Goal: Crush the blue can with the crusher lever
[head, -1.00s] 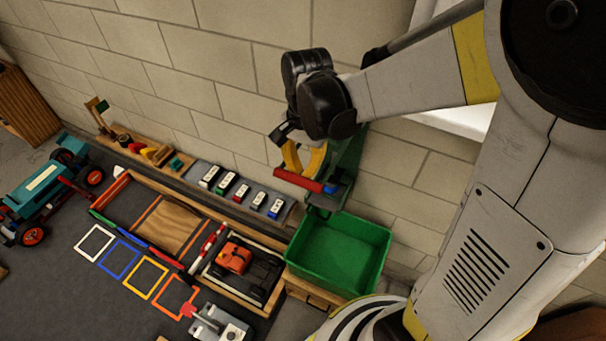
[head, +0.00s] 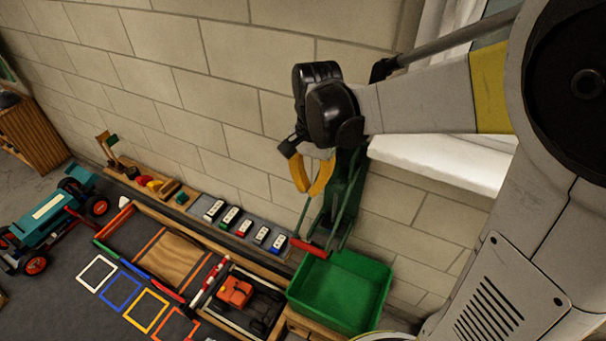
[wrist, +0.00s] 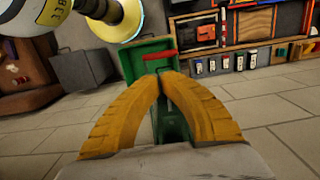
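The green crusher (head: 346,195) is mounted on the wall above a green bin. Its red lever handle (head: 309,248) hangs low, near the bin's back rim; in the wrist view the handle (wrist: 160,54) shows beyond my fingertips. My gripper (head: 311,192) is above the handle, apart from it, beside the crusher's upper part. In the wrist view its two yellow fingers (wrist: 160,77) curve together with their tips meeting and nothing visible between them. I see no blue can at the crusher; its inside is hidden by the frame and lever arms.
The green bin (head: 352,296) stands below the crusher. Left of it are an orange toy car (head: 235,291) in a tray and a row of small labelled blocks (head: 246,226). A white window sill (head: 440,163) juts out at right. A teal vehicle (head: 47,219) stands far left.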

